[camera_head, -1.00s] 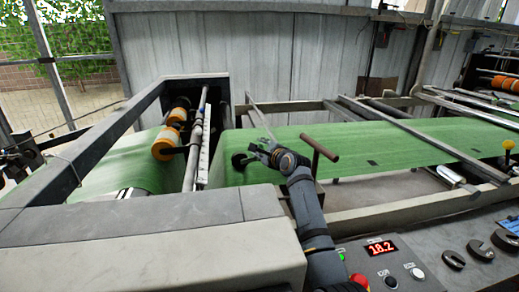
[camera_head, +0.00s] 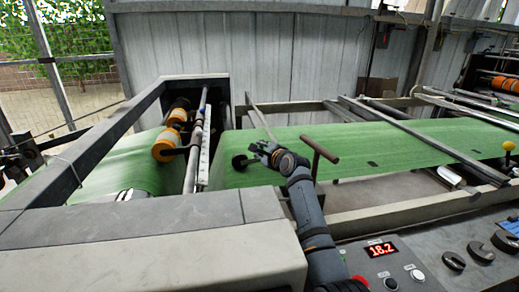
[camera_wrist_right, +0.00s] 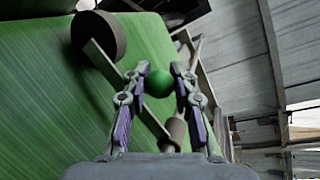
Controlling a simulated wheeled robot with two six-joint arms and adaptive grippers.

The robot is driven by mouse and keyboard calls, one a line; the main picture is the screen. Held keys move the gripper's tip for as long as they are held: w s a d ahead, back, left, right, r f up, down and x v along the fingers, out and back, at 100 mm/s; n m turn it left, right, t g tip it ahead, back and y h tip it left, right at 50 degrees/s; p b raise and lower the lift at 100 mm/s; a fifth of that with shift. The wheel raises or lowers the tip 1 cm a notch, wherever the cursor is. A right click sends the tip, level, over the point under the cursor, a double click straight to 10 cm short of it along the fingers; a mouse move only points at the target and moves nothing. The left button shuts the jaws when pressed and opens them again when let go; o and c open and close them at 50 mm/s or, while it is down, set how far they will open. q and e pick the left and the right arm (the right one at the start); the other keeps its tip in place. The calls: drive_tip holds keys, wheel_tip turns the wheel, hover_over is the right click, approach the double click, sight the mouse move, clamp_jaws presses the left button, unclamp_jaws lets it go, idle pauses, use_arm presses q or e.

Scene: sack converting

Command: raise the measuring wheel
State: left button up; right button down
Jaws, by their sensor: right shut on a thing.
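The measuring wheel (camera_head: 240,162) is a small dark disc at the green sack web (camera_head: 400,145), left of my right gripper. In the right wrist view the wheel (camera_wrist_right: 98,37) is at upper left, on the end of a flat grey arm (camera_wrist_right: 125,85). I cannot tell whether its rim touches the web. My right gripper (camera_head: 265,150) is shut on a green ball knob (camera_wrist_right: 159,84), which sits between its fingertips in the right wrist view. The wheel arm runs behind the fingers. My left gripper is not in view.
A brown T-shaped bar (camera_head: 320,150) stands close to the right of my right wrist. A grey frame with orange-collared rollers (camera_head: 165,146) is at left. A control panel (camera_head: 430,262) reading 18.2, with knobs and buttons, is at front right.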

drive_tip(key=shift+d+r+m+p, duration=0.2)
drive_tip(key=shift+r+m+p, duration=0.2)
drive_tip(key=shift+r+p, duration=0.5)
drive_tip(key=shift+w+d+r+m+y+p, duration=0.1)
drive_tip(key=shift+w+d+m+y+p, duration=0.1)
drive_tip(key=shift+m+y+p, duration=0.25)
drive_tip(key=shift+d+r+m+t+p, duration=0.35)
drive_tip(key=shift+r+m+p, duration=0.25)
drive_tip(key=shift+p, duration=0.3)
drive_tip(key=shift+w+d+r+m+y, duration=0.15)
drive_tip(key=shift+d+r+m+y, duration=0.3)
drive_tip(key=shift+m, duration=0.4)
drive_tip(key=shift+f, duration=0.1)
